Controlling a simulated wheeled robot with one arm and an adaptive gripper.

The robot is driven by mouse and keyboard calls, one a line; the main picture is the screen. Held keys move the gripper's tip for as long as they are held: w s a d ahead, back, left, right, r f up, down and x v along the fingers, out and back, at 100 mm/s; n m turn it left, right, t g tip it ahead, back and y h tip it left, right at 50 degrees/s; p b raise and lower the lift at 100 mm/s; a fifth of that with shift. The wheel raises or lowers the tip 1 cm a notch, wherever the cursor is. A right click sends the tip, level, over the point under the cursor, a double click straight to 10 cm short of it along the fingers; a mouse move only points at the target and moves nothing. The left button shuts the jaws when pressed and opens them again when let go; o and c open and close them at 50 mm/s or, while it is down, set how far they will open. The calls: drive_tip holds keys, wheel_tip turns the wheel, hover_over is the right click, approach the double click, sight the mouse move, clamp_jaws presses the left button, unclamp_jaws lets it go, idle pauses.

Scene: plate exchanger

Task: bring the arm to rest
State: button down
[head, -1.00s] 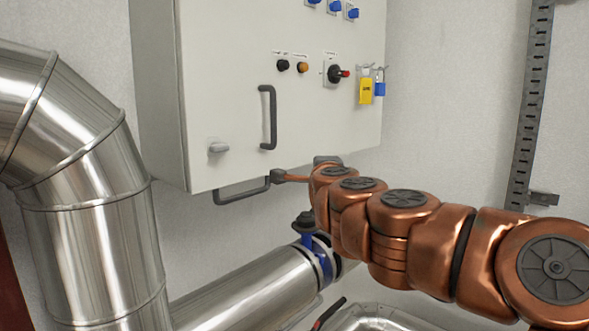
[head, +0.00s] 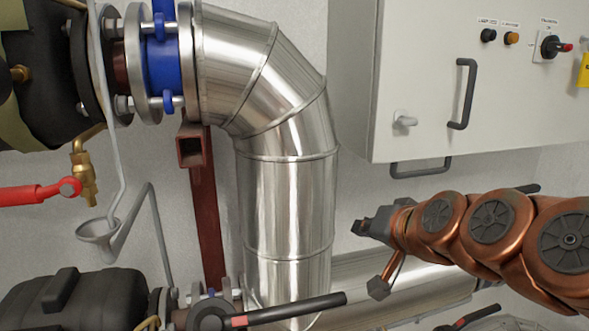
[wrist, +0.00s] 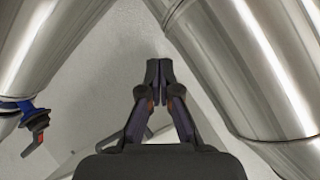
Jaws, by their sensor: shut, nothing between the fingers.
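My copper-coloured arm reaches in from the right in the head view. My gripper (head: 360,227) is at its end, pointing left, in front of the wall between the clad pipe elbow and the control cabinet. In the wrist view my gripper (wrist: 159,72) has its two dark fingers together, with nothing between them. It appears apart from the pipes around it.
A shiny clad pipe (head: 290,190) bends down left of my gripper. A grey cabinet (head: 420,90) with a black handle (head: 462,95) hangs above my arm. A black valve lever (head: 295,310) and a horizontal pipe (head: 400,280) lie below. A red-handled tap (head: 35,193) is far left.

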drive_tip(key=s+d+f+n+g+h, duration=0.1)
drive_tip(key=s+f+n+g+h, duration=0.15)
drive_tip(key=s+f+g, duration=0.8)
drive_tip(key=s+d+f+g, duration=0.1)
drive_tip(key=s+f, duration=0.2)
drive_tip(key=s, duration=0.3)
drive_tip(key=s+d+f+h, duration=0.1)
drive_tip(key=s+d+f, duration=0.1)
drive_tip(key=s, duration=0.4)
drive_tip(key=s+d+f+g+h+p, duration=0.1)
drive_tip(key=s+d+f, duration=0.1)
drive_tip(key=s+f, duration=0.2)
drive_tip(key=s+n, duration=0.1)
drive_tip(key=s, duration=0.2)
drive_tip(key=shift+f+g, duration=0.35)
drive_tip(key=c, duration=1.8)
unclamp_jaws()
drive_tip(key=shift+s, duration=0.1)
drive_tip(key=shift+c, duration=0.2)
